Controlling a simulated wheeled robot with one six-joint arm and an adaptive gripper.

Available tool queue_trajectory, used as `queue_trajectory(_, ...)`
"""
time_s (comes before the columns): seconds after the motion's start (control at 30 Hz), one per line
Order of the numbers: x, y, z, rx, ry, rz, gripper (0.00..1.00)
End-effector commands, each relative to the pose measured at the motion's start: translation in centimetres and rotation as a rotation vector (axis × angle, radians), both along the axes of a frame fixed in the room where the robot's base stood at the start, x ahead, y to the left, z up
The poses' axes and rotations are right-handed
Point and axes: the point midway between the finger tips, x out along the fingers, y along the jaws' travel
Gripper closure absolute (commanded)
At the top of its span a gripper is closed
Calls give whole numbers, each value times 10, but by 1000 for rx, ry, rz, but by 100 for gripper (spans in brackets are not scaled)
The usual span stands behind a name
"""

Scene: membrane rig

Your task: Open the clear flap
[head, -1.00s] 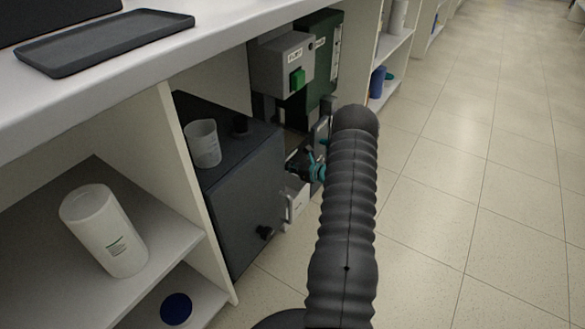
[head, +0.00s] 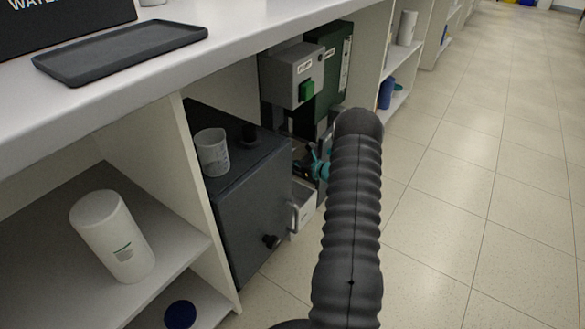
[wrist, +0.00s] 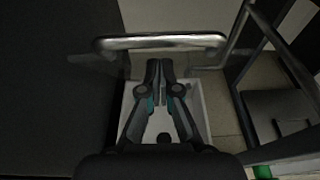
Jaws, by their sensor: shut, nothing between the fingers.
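In the wrist view, a silver bar handle (wrist: 160,41) runs across the upper middle. In the head view my gripper (head: 319,163) shows as teal and black parts beside the dark cabinet, partly hidden by my arm. I cannot make out the flap there.
A dark cabinet (head: 245,205) with a beaker (head: 212,152) on top stands left of my gripper. A grey box with a green button (head: 306,91) is above and behind. A white bin (head: 303,207) sits low beneath. Open floor (head: 455,190) lies to the right.

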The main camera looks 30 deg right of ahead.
Motion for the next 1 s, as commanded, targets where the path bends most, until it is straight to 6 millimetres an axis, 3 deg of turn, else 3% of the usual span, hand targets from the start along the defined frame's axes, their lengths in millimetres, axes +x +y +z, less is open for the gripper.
queue_trajectory(1.0, 42, 17, 27, 1, 0, -1, 100)
